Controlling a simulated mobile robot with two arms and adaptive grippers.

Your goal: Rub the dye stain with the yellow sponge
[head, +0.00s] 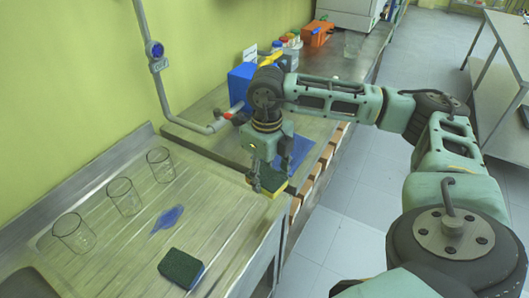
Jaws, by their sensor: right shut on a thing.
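My right gripper (268,166) comes in from the right and points down. It is shut on the yellow sponge (274,190), which has a dark green top. The sponge is at the right end of the ribbed metal drainboard, near its front edge; I cannot tell whether it touches the surface. The dye stain (167,218) is a blue patch on the drainboard, to the left of the sponge and apart from it. My left gripper is not in view.
A second sponge (181,268), dark green with a blue side, lies in front of the stain. Several glass beakers, one of them nearest the left (74,232), stand along the back. A blue box (241,84) and an orange case (317,33) are farther along the counter.

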